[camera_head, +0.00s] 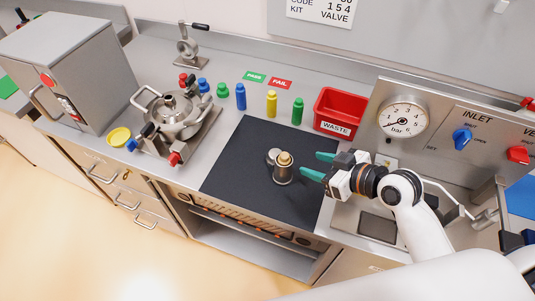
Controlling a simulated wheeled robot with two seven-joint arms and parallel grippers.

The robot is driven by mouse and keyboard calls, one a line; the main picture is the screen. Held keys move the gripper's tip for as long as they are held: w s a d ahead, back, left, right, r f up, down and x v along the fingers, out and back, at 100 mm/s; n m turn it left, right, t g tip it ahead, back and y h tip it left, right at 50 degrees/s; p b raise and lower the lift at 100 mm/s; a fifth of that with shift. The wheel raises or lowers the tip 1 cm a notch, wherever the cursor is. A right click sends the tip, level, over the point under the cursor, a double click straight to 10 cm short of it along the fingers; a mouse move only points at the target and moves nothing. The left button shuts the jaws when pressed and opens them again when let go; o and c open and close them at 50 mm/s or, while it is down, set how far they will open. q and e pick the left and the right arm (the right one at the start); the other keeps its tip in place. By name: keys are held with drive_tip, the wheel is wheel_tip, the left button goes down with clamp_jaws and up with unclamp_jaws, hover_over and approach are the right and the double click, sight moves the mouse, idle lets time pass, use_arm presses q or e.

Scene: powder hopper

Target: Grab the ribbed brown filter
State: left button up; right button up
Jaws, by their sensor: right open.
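The brown filter (284,160) stands upright on the black mat (235,165), with a brown top and a metallic grey lower part. Its ribs are too small to make out. A small grey round piece (272,154) is right beside it, to its left. My right gripper (311,164) is just right of the filter, with its two teal fingers spread and pointing left towards it. The fingers are apart from the filter and nothing is between them. My left gripper is not in view.
A red waste bin (339,112) stands behind my right gripper. Green, yellow and blue bottles (271,104) line the mat's back edge. A metal hopper (176,117) stands left, and a gauge panel (403,117) right. The mat's left part is clear.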

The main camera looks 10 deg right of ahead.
sight(287, 156)
drive_tip(key=p+x, duration=0.1)
drive_tip(key=x, duration=0.4)
drive_tip(key=shift+w+a+p, duration=0.1)
drive_tip(key=shift+w+p, duration=0.15)
drive_tip(key=shift+p, duration=0.15)
drive_tip(key=shift+w+a+f, duration=0.25)
drive_tip(key=p+x, duration=0.2)
drive_tip(key=x, duration=0.2)
drive_tip(key=shift+w+f, duration=0.15)
drive_tip(key=shift+f, duration=0.1)
drive_tip(key=shift+w+a+f, duration=0.25)
drive_tip(key=shift+w, duration=0.05)
drive_tip(key=shift+c, duration=0.5)
drive_tip(key=shift+s, duration=0.1)
drive_tip(key=c, duration=0.9)
clamp_jaws()
drive_tip(key=shift+s+f, duration=0.1)
